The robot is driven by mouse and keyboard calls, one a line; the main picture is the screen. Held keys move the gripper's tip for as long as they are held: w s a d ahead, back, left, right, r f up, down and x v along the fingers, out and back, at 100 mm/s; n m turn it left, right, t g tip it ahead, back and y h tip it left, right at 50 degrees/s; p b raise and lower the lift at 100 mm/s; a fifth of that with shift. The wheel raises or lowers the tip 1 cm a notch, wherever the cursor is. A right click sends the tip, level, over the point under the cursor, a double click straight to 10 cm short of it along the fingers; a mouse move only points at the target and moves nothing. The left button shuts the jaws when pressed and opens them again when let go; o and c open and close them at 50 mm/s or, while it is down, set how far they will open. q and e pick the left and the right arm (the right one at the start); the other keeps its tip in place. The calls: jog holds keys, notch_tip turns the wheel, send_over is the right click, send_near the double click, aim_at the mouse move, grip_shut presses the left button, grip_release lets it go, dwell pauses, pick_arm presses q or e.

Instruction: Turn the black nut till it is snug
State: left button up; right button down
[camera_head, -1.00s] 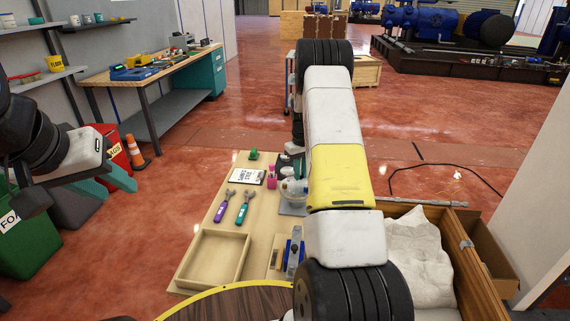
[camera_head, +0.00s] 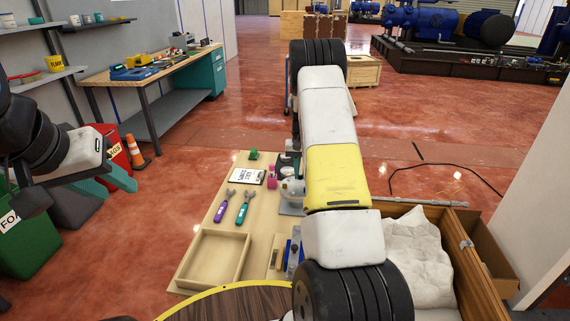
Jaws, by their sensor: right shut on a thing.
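My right arm crosses the middle of the view and hides most of my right gripper (camera_head: 296,152). The little that shows is a dark part beside the arm, above the whitish, partly see-through dispenser parts (camera_head: 292,188) on the grey plate (camera_head: 288,209). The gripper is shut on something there. I cannot make out the black nut itself, nor whether it sits flush. My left gripper (camera_head: 78,190) is at the far left, open and empty, its fingers wide apart, well away from the board.
On the pale board (camera_head: 212,236) lie a purple wrench (camera_head: 225,205), a teal wrench (camera_head: 243,207), a label card (camera_head: 248,177), a pink bottle (camera_head: 271,176) and a green part (camera_head: 253,155). An empty wooden tray (camera_head: 247,262) is in front. A wooden crate (camera_head: 478,262) with a white sack (camera_head: 416,258) stands right.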

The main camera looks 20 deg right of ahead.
jog(key=shift+m, duration=0.8)
jog(key=c, duration=1.4)
grip_release()
jog(key=shift+r, duration=0.1)
notch_tip(320, 180, up, 8)
jog(key=shift+f, duration=0.2)
